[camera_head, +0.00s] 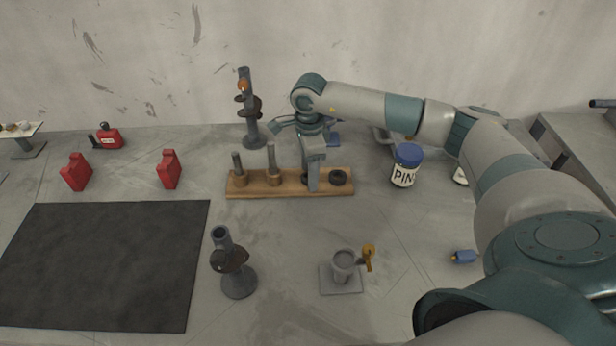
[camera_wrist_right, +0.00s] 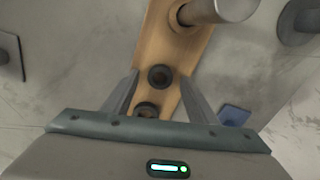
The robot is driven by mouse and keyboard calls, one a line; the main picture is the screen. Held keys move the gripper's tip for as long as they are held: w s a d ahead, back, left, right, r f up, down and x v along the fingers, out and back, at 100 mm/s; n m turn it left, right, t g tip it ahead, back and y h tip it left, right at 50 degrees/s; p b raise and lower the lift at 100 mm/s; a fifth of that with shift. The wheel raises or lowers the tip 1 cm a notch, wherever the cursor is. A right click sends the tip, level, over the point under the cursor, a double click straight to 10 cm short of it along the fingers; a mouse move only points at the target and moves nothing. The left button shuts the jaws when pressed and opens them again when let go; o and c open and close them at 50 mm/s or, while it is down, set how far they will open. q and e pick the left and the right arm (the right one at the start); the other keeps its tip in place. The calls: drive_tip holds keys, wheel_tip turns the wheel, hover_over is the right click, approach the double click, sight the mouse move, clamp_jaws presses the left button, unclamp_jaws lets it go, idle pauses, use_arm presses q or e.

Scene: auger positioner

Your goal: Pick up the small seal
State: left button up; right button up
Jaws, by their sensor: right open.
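Two dark round seals lie on the wooden board. In the right wrist view, the seal nearer the peg (camera_wrist_right: 160,77) appears between my fingertips, and the other seal (camera_wrist_right: 147,109) is partly hidden by the gripper body. In the head view, the right-hand seal (camera_head: 339,177) is clear, while the other is mostly behind my finger. I cannot tell surely which is the small one. My right gripper (camera_wrist_right: 159,78) is open and points down over the board; it also shows in the head view (camera_head: 312,186). Contact with the seal cannot be told. My left gripper is not in view.
The wooden board (camera_head: 240,187) also carries two upright pegs (camera_head: 272,165). A blue-lidded can (camera_head: 406,166) stands to the right. Dark auger stands (camera_head: 251,108) (camera_head: 232,265) are behind and in front. A small grey fixture (camera_head: 342,270) is in front. Floor between is bare.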

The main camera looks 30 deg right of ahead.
drive_tip(key=c, duration=1.1)
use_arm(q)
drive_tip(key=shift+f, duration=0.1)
use_arm(e)
drive_tip(key=shift+r, duration=0.2)
drive_tip(key=shift+r+b, duration=0.55)
drive_tip(key=shift+r, duration=0.55)
drive_tip(key=shift+s+d+r+b, duration=0.1)
drive_tip(key=shift+d+r+b, duration=0.05)
drive_tip(key=shift+r+b, duration=0.25)
drive_tip(key=shift+s+d+r+b, duration=0.15)
drive_tip(key=shift+r+b, duration=0.1)
drive_tip(key=shift+r, duration=0.2)
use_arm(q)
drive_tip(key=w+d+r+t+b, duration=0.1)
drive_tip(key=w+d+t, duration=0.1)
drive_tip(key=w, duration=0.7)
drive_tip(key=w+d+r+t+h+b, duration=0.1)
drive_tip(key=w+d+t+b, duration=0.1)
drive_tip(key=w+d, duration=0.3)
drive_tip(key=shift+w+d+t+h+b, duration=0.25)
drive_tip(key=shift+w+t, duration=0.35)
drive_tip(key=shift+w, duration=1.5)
use_arm(e)
drive_tip(key=shift+s+d+r, duration=1.7)
drive_tip(key=shift+s+d, duration=0.2)
drive_tip(key=shift+s, duration=0.1)
drive_tip(key=shift+s+d+r, duration=1.7)
drive_tip(key=shift+s+d, duration=0.15)
drive_tip(key=shift+s, duration=0.15)
